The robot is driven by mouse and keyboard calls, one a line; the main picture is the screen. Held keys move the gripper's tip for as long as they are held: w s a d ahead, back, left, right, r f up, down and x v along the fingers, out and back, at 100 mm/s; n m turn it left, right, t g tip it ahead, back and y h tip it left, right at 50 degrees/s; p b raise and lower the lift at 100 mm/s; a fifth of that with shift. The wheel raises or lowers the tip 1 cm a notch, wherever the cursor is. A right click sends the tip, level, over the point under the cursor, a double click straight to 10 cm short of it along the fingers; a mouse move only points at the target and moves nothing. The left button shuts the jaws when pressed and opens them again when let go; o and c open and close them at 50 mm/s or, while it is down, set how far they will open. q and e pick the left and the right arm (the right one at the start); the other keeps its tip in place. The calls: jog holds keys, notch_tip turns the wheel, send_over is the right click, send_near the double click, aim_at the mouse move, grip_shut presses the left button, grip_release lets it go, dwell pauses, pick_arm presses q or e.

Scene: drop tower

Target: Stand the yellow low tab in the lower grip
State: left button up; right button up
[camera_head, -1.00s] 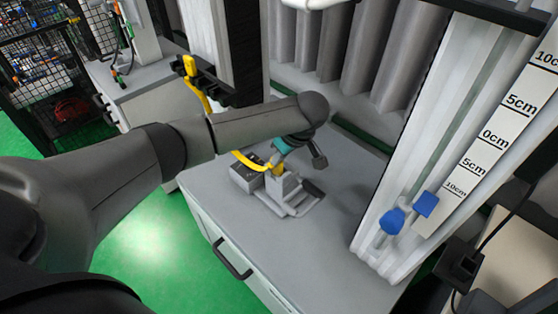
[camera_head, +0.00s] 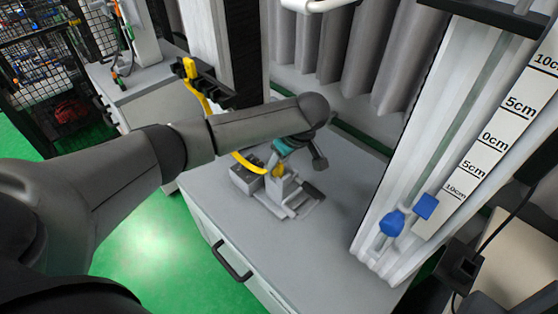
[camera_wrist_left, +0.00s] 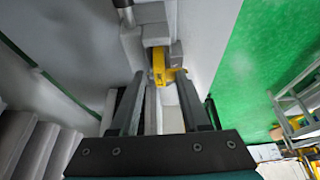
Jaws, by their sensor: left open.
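The yellow low tab (camera_head: 277,171) is upright at the top of a grey fixture (camera_head: 284,189) on the bench, which seems to be the lower grip. In the left wrist view the yellow tab (camera_wrist_left: 159,66) shows just beyond my fingertips, against grey blocks. How deep it sits in the grip cannot be told. My left gripper (camera_wrist_left: 161,78) is open, its two dark fingers apart on either side of the line to the tab. In the head view my forearm and wrist cover most of this gripper. My right gripper is not in view.
A small grey box (camera_head: 246,178) stands beside the fixture. A yellow cable (camera_head: 203,102) hangs at the black bracket (camera_head: 212,87). A white column with a centimetre scale (camera_head: 482,150) and blue knobs (camera_head: 393,222) stands to the right. The bench front (camera_head: 255,235) is clear.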

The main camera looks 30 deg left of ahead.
pick_arm(q)
jog(key=p+v, duration=0.3)
jog(key=v, duration=0.8)
jog(key=shift+r, duration=0.35)
jog(key=shift+s+d, duration=0.1)
